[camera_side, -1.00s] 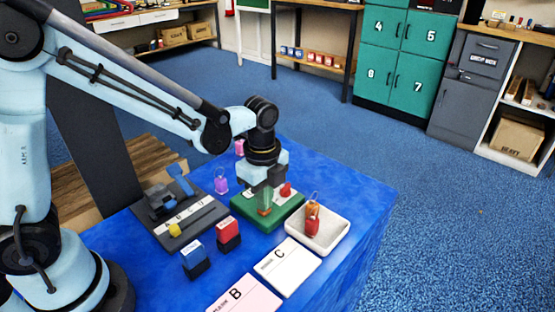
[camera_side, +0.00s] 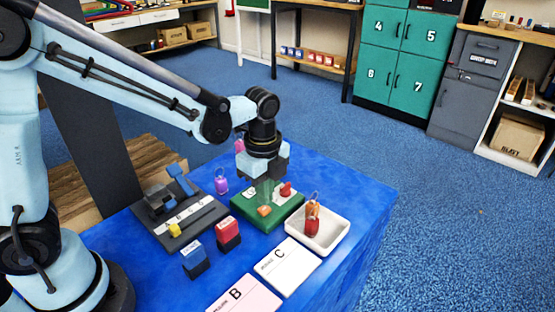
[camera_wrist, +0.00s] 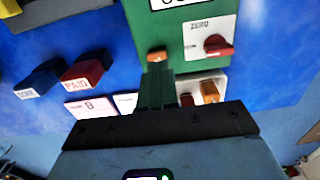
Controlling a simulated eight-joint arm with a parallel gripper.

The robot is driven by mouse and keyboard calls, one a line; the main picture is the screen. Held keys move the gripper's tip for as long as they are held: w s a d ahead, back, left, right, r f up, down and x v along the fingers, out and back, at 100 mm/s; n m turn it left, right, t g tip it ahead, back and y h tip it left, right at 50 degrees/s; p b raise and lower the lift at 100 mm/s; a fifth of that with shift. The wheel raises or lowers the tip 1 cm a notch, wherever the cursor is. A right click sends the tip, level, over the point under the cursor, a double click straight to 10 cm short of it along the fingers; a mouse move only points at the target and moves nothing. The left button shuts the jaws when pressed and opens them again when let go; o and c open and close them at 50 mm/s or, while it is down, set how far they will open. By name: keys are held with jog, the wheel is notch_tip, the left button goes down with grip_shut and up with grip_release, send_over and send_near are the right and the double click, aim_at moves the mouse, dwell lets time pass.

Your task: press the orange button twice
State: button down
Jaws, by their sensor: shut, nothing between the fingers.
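The green box (camera_side: 283,217) stands on the blue table. The orange button (camera_side: 264,210) is on its top, near the front-left edge. In the wrist view the orange button (camera_wrist: 157,54) shows just beyond my fingertips. My gripper (camera_side: 267,203) points down over the box. Its fingers are shut and empty, with the tips close above or beside the button; the exact gap is hard to tell. In the wrist view my gripper (camera_wrist: 157,70) is seen from above. A red knob (camera_side: 286,189) sits on the same box, by a ZERO label in the wrist view.
A white tray (camera_side: 336,243) holding orange and red items stands right of the box. Red (camera_side: 228,230) and blue (camera_side: 193,254) stamp-like blocks stand in front. A dark grey rack (camera_side: 208,219) is at left. Cards B (camera_side: 255,296) and C (camera_side: 300,275) lie in front.

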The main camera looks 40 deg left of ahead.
aim_at(260, 211)
notch_tip(260, 211, up, 11)
dwell(0.4)
dwell(2.5)
jog(key=shift+s+a+f+n+t+h, duration=0.15)
jog(key=shift+f+n+t+h, duration=0.4)
jog(key=shift+t, duration=0.85)
jog(key=shift+s+d+f+n+t+h, duration=0.1)
jog(key=shift+s+f+n+t+h, duration=0.2)
jog(key=shift+n+t+h, duration=0.8)
jog(key=shift+s+a+f+n+t+h, duration=0.1)
jog(key=shift+s+f+n+t+h, duration=0.25)
jog(key=shift+t, duration=1.35)
jog(key=shift+w+f, duration=0.15)
jog(key=shift+f, duration=4.3)
jog(key=shift+f, duration=0.1)
